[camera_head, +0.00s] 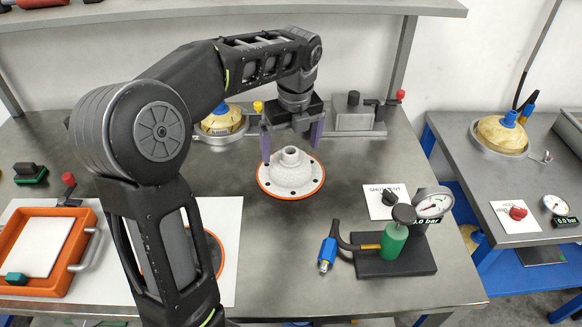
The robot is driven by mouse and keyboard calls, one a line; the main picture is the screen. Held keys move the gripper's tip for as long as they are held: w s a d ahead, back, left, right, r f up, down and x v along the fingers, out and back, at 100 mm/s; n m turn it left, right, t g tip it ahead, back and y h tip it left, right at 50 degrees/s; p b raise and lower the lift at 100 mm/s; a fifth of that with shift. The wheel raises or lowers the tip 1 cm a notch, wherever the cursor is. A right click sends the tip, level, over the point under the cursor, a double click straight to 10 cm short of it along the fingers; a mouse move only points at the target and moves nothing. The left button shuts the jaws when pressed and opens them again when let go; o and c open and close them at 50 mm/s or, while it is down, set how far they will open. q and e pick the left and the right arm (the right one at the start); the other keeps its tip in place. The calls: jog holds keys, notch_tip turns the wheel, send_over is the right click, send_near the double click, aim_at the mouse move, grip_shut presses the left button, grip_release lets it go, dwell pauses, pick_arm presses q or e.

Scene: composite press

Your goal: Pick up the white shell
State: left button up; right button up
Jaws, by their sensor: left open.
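The white shell (291,176) sits on the metal bench near the middle of the head view. It is a speckled dome with a short neck on top and a wide flange with dark holes and an orange rim. My left gripper (292,143) points down just behind and above the shell's neck. Its two purple-grey fingers are spread apart, one on each side of the neck, with nothing held between them. I cannot tell whether a finger touches the shell. My right gripper does not show.
An orange-framed tray (42,250) lies at left. A yellow-domed part (222,121) and a grey block fixture (353,117) stand behind.

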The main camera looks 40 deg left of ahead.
aim_at(290, 160)
pick_arm(q)
jog(key=shift+w+a+f, duration=0.1)
jog(key=shift+a+f, duration=0.05)
jog(key=shift+f, duration=1.2)
jog(key=shift+w+a+f, duration=0.1)
jog(key=shift+a+f, duration=0.05)
jog(key=shift+f, duration=1.15)
jog(key=c, duration=1.4)
jog(key=shift+r, duration=0.15)
notch_tip(290, 160, up, 10)
jog(key=shift+f+p, duration=0.1)
jog(key=shift+p, duration=0.25)
